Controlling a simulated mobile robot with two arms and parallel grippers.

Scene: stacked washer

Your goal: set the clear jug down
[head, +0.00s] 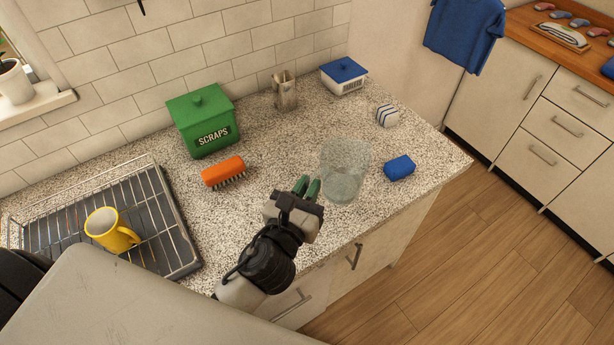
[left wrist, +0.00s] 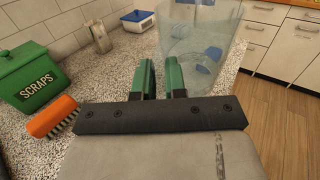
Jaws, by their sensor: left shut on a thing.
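The clear jug (head: 345,172) is see-through and upright over the counter near its front edge. My left gripper (head: 307,188) is at the jug's left side with its green fingers close together, shut on the jug. In the left wrist view the jug (left wrist: 200,45) fills the upper right, just beyond and right of the fingertips (left wrist: 159,78). The gripped part, likely the handle, is hard to make out. I cannot tell whether the jug's base touches the counter (head: 270,145). My right gripper is not in view.
A blue sponge (head: 399,168) lies just right of the jug. An orange brush (head: 223,172) and green scraps bin (head: 203,125) are to the left. A metal holder (head: 285,92), blue-lidded box (head: 344,76) and striped item (head: 387,116) stand behind. A rack (head: 160,215) holds a yellow mug (head: 110,231).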

